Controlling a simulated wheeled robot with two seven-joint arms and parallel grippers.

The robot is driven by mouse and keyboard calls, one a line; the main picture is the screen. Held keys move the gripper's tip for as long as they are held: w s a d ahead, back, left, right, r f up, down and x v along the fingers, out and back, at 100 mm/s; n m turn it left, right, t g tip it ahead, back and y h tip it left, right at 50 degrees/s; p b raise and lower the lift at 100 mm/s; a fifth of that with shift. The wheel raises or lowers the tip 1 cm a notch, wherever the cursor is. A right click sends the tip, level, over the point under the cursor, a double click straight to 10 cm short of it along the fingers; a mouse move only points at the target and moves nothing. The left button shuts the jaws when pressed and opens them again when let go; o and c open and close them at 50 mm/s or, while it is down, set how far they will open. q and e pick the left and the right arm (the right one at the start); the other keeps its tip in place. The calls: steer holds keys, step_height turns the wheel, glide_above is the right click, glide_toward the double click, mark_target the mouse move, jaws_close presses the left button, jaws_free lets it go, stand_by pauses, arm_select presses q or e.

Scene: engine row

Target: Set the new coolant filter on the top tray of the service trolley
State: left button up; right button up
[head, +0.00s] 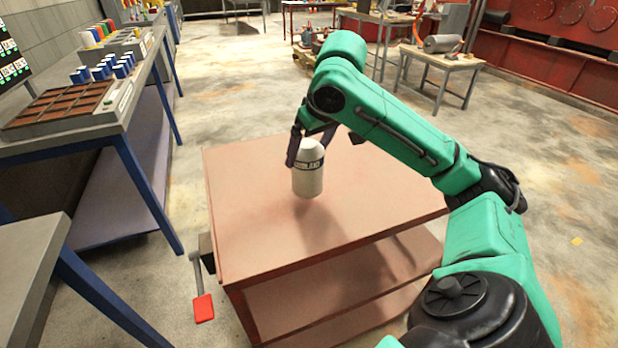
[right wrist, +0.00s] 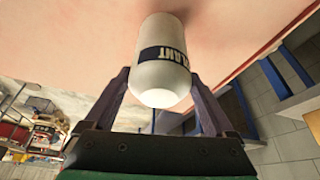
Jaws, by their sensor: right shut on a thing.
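The coolant filter (head: 308,172) is a white cylinder with a dark lettered band. My right gripper (head: 308,150) is shut on it, with a finger on each side, and holds it upright over the top tray (head: 250,235) of the trolley. In the right wrist view the filter (right wrist: 162,75) sits between the two fingers of the gripper (right wrist: 160,88). A shadow lies on the tray near its base; I cannot tell whether the base touches the tray. My left gripper is not in view.
The top tray is otherwise bare. A lever with a red grip (head: 203,308) hangs at the trolley's left side. A workbench (head: 110,125) with a brown compartment tray (head: 62,103) and blue-and-white parts stands at the left. A small table (head: 440,58) stands at the back right.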

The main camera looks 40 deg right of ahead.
step_height(320, 180, down, 4)
steer(key=shift+f+b, duration=0.1)
steer(key=shift+b, duration=0.7)
steer(key=shift+f, duration=0.1)
steer(key=o, duration=1.4)
steer(key=shift+r, duration=0.25)
steer(key=p+v, duration=0.3)
steer(key=v, duration=0.8)
steer(key=shift+s+r, duration=0.25)
steer(key=shift+r, duration=0.1)
steer(key=shift+r+p, duration=0.1)
steer(key=shift+p, duration=0.2)
